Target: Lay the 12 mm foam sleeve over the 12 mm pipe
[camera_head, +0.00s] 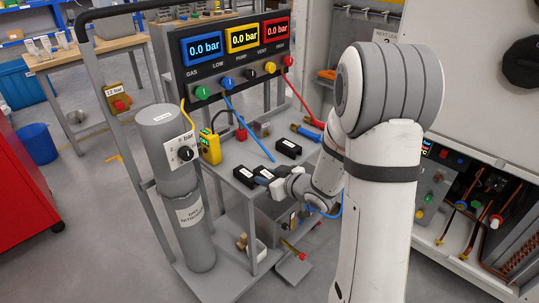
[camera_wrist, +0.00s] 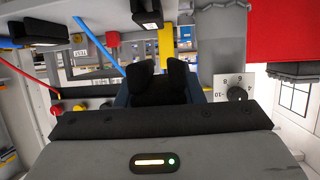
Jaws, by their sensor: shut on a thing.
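My gripper (camera_head: 265,176) is low over the grey cart top, at its front edge. In the wrist view its dark blue fingers (camera_wrist: 165,96) are shut on a black foam sleeve (camera_wrist: 165,88), whose end shows a notch. I see no size on it. Two other black pieces with white labels lie close by, one left of my gripper (camera_head: 244,174) and one behind it (camera_head: 288,147); their labels are too small to read. Thin copper pipes (camera_head: 484,211) stand in the open cabinet at the right. I cannot tell which is the 12 mm pipe.
The cart carries a gauge panel (camera_head: 238,42), a yellow meter (camera_head: 209,146), a blue hose (camera_head: 250,130) and a grey cylinder (camera_head: 172,155) at its left. The open cabinet (camera_head: 430,185) is right of my arm.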

